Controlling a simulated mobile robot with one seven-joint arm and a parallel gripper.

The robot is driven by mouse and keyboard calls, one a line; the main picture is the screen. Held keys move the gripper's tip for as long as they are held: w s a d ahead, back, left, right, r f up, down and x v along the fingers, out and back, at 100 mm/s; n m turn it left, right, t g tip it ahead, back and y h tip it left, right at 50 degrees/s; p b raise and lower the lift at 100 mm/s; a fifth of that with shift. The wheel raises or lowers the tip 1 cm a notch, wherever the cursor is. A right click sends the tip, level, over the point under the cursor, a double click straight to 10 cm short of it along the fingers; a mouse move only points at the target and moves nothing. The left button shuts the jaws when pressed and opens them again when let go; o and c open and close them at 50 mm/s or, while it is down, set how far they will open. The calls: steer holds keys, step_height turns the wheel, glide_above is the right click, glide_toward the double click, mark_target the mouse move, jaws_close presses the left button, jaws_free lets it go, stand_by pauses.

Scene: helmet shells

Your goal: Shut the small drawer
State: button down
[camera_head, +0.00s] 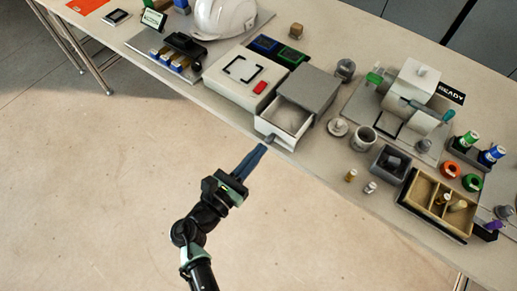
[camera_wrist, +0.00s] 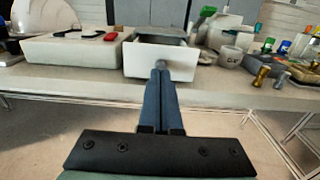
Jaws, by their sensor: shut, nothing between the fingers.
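The small drawer (camera_head: 281,121) is pulled open from its grey-topped housing (camera_head: 308,88) near the table's front edge. Its inside shows empty in the head view. In the wrist view its white front (camera_wrist: 174,62) faces me, with a round grey knob (camera_wrist: 160,64) on it. My gripper (camera_head: 264,147) is shut and empty, its blue fingers pointing at the knob. In the wrist view the fingertips (camera_wrist: 160,72) overlap the knob's lower edge; I cannot tell whether they touch it.
A white box with a red button (camera_head: 260,87) stands left of the drawer. A round grey part (camera_head: 338,127), a cup (camera_head: 364,138) and small pegs (camera_head: 351,175) stand to the right. The table's front edge runs below the drawer. The floor in front is clear.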

mark_target(275, 132)
steer(key=shift+w+d, duration=0.25)
steer(key=shift+w, duration=0.1)
steer(key=b+x, duration=0.2)
steer(key=x, duration=0.6)
steer(key=shift+w+d, duration=0.35)
steer(key=shift+w, duration=0.1)
steer(key=shift+r, duration=0.25)
steer(key=shift+d, duration=0.1)
